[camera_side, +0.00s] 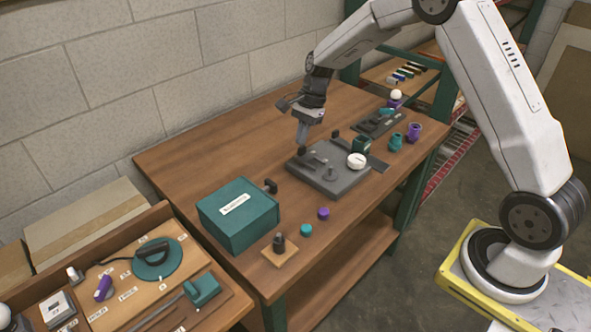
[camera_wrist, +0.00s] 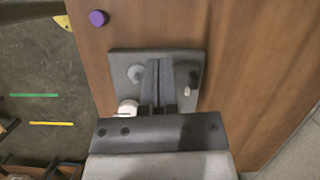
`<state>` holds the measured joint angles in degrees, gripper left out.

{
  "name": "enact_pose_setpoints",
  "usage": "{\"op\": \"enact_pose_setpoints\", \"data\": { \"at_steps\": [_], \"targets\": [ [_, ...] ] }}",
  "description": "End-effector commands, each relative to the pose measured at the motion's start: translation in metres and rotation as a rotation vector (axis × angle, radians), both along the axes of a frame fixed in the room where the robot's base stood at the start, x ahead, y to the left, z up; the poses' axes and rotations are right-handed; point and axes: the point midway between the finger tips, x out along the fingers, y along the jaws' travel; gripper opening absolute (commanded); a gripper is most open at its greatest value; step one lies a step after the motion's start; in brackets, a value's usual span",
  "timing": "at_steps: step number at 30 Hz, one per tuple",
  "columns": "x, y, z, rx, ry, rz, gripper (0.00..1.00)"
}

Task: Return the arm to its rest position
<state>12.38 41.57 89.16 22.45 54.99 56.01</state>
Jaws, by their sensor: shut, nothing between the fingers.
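My gripper (camera_side: 301,146) is shut and empty. In the side view it points down just above the left back part of a dark grey base plate (camera_side: 318,181). In the wrist view its closed fingers (camera_wrist: 157,62) lie over the middle of the same plate (camera_wrist: 122,62). A white round part (camera_side: 356,160) sits at the right of the plate in the side view, and a white part (camera_wrist: 128,108) shows beside the fingers in the wrist view. A short grey post (camera_side: 330,172) stands on the plate.
A teal box (camera_side: 238,214) stands at the table's front left. Teal (camera_side: 306,230) and purple (camera_side: 323,213) caps lie near the front edge. Teal (camera_side: 396,142) and purple (camera_side: 414,132) cups and a dark tray (camera_side: 379,124) are at the right. The table's back left is clear.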

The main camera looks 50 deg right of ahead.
Motion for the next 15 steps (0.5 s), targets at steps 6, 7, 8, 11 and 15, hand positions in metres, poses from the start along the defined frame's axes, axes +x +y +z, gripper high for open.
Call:
{"op": "enact_pose_setpoints", "data": {
  "at_steps": [6,7,8,11,15],
  "targets": [
    [-0.037,0.015,0.013,-0.095,-0.091,0.243,0.00],
    [-0.043,0.016,0.015,-0.110,-0.105,0.282,0.00],
    [-0.049,0.018,0.016,-0.124,-0.118,0.321,0.00],
    [-0.069,0.024,0.020,-0.171,-0.162,0.455,0.00],
    [-0.099,0.032,0.025,-0.233,-0.219,0.646,0.00]
  ]
}}
